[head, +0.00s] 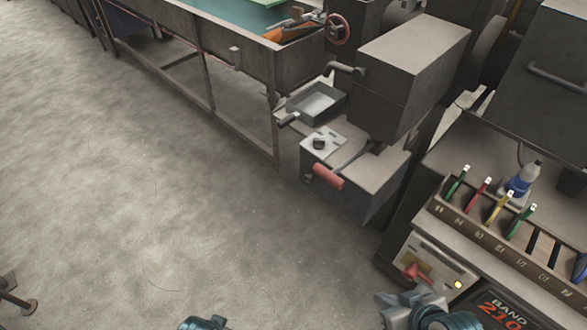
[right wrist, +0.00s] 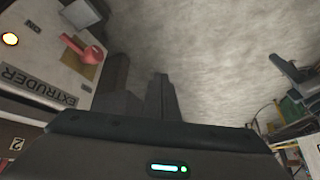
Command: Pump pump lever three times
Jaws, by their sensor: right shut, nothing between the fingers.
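The pump lever is a lever with a thick red grip (head: 328,177) on a grey metal box (head: 378,190) in the middle of the head view. Its rod rises back to the right, toward the foot of a tall dark housing. My right gripper (head: 386,298) is low in the head view, well below and right of the lever and apart from it. Its grey fingers (right wrist: 138,88) are shut and empty in the right wrist view. The pump lever is not clearly seen in the wrist view. My left gripper is not in view.
An extruder panel (head: 436,262) with a smaller red lever (head: 411,271) stands close by my right gripper; that lever also shows in the wrist view (right wrist: 84,52). A tool rack (head: 505,245) is at the right. Open concrete floor (head: 150,190) lies left.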

